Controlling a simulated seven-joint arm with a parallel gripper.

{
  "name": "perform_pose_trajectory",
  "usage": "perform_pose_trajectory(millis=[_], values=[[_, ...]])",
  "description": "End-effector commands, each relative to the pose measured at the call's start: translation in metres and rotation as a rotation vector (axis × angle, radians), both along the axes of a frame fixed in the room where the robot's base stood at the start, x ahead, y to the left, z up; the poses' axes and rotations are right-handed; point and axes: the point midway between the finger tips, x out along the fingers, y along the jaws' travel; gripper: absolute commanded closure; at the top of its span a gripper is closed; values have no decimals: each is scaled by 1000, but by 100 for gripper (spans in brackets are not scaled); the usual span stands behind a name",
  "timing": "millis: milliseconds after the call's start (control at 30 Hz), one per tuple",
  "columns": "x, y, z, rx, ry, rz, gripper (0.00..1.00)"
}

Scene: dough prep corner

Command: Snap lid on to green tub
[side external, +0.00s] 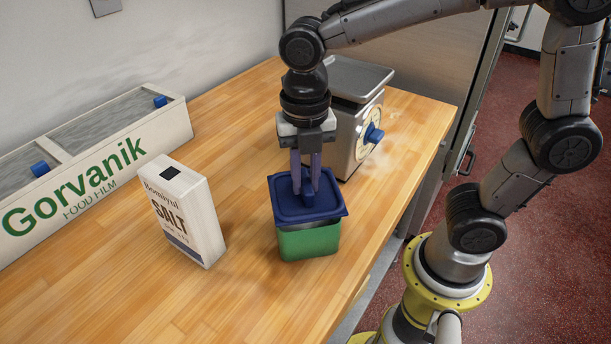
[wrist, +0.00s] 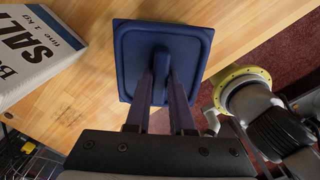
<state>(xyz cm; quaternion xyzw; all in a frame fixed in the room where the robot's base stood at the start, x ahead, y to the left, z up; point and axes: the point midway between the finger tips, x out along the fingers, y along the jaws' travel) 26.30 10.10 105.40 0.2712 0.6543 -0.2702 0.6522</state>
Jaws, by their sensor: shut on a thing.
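The dark blue square lid (side external: 285,207) is over the green tub (side external: 309,243) in the side view, covering its opening. A greyish band shows between the lid's edge and the green wall; I cannot tell whether the lid touches the rim or sits slightly above it. My gripper (side external: 307,190) points down and is shut on the lid's raised handle. In the wrist view, my gripper (wrist: 161,84) has a finger on each side of the handle, and the lid (wrist: 140,43) hides the tub.
A white salt box (side external: 185,212) stands left of the tub, and also shows in the wrist view (wrist: 35,48). A metal scale (side external: 350,130) stands close behind the tub. A long Gorvanik film box (side external: 95,165) lies along the wall. The wooden counter (side external: 230,305) is clear in front.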

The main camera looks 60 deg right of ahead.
Motion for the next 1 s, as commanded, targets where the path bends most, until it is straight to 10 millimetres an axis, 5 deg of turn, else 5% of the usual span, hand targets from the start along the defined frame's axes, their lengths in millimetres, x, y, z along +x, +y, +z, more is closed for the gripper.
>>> perform_pose_trajectory(millis=[1000], values=[[0,0,-13,0,0,0,100]])
